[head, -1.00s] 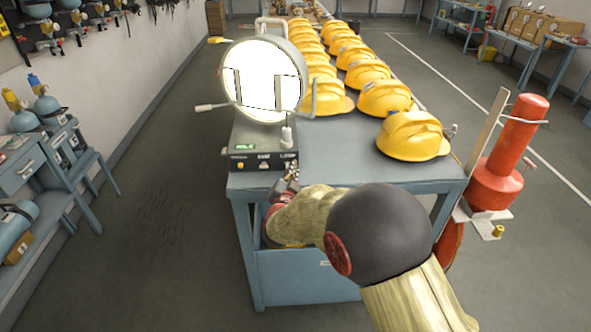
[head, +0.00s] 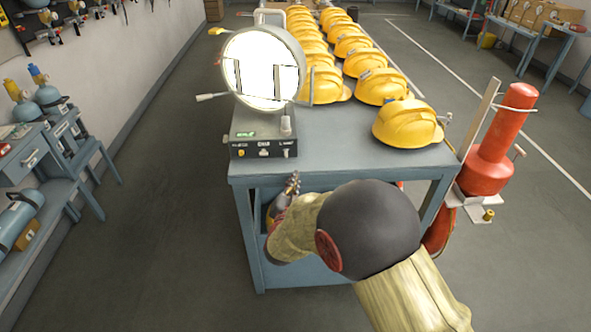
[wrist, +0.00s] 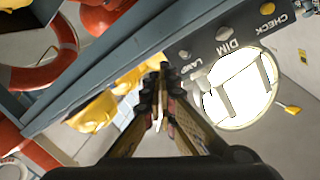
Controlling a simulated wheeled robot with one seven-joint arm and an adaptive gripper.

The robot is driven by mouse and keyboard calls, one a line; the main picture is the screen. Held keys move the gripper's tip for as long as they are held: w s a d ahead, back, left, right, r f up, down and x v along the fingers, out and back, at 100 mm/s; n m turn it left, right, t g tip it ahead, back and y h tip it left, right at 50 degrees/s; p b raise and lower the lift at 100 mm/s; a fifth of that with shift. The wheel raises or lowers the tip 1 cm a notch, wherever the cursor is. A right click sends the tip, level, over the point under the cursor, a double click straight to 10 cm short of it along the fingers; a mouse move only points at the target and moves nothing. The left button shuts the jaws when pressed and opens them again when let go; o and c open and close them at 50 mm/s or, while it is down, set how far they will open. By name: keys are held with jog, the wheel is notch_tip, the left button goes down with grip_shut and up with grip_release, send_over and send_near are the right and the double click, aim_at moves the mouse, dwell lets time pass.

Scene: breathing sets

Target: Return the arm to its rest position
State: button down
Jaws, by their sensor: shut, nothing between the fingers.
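My gripper (head: 293,183) is in front of the near edge of the blue-grey table (head: 330,172), just below the control box. It looks shut and empty, and my arm reaches up to it from the lower right. In the wrist view my gripper (wrist: 162,88) shows its fingers together, with nothing between them. Behind the fingers lie the table edge and the box's panel, with labels reading CHECK, DIM and LAMP. My arm hides part of the table's front.
A bright round lamp (head: 262,72) stands on the control box (head: 262,136) at the table's left corner. Several yellow helmets (head: 408,124) line the table. A red cylinder (head: 497,145) stands at the right. The floor to the left (head: 165,200) is clear.

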jog(key=shift+s+f, duration=0.1)
jog(key=shift+f, duration=0.05)
dwell(0.4)
jog(key=s+a+f+n+g+y, duration=0.2)
jog(key=a+f, duration=0.1)
jog(key=f, duration=0.2)
jog(key=s+a+f+n+g+y, duration=0.1)
jog(key=s+a+f+n+g, duration=0.15)
jog(key=f, duration=0.35)
jog(key=s+a+n+g+y, duration=0.2)
jog(key=s+g, duration=0.3)
jog(key=s, duration=0.4)
jog(key=s+d+r+n+g, duration=0.2)
jog(key=s+d+r, duration=0.5)
jog(key=s, duration=0.4)
jog(key=s+d+r+n+g, duration=0.2)
jog(key=s+d+r+g, duration=0.1)
jog(key=s+d+r, duration=0.6)
jog(key=s+d+r+m+t+h, duration=0.2)
jog(key=s+d+r, duration=0.4)
jog(key=r, duration=0.3)
jog(key=shift+d+t, duration=0.25)
jog(key=shift+t, duration=0.4)
